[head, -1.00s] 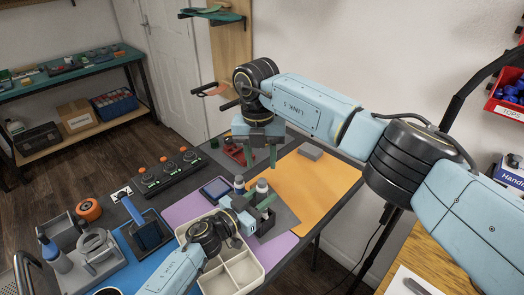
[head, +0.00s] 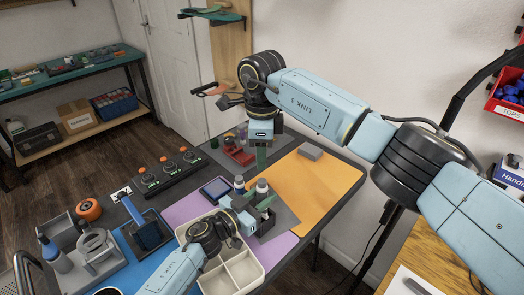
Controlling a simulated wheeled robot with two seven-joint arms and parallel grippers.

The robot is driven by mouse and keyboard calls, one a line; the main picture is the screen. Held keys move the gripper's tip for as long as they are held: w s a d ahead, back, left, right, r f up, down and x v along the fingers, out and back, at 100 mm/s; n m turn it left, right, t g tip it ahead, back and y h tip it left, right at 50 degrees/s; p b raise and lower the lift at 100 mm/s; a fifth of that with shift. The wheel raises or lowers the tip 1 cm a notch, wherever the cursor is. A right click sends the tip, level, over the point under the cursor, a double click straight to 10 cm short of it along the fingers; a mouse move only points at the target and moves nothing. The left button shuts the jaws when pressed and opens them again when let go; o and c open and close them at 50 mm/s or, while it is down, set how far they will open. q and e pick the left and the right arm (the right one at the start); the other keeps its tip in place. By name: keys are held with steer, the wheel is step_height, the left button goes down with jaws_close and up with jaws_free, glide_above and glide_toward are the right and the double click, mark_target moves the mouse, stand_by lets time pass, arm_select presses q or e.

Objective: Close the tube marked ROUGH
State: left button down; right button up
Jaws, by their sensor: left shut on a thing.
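My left gripper (head: 254,204) is low over a small dark grey holder (head: 266,229), its green fingers closed about a tube there. A white-topped tube (head: 262,186) stands upright at these fingers; a second small tube (head: 239,184) with a pale top stands just left of it. No ROUGH marking is readable, so I cannot tell which tube bears it. My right gripper (head: 262,160) hangs fingers down above the table, behind the tubes and apart from them. Its fingers overlap from this side, so their opening is hidden.
A cream divided tray (head: 243,270) lies in front of the holder. A dark blue box (head: 216,189), a red object (head: 239,155) and a black panel with orange knobs (head: 169,171) are near.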

mark_target(262, 180)
stand_by(0.4)
steer(key=shift+f, duration=4)
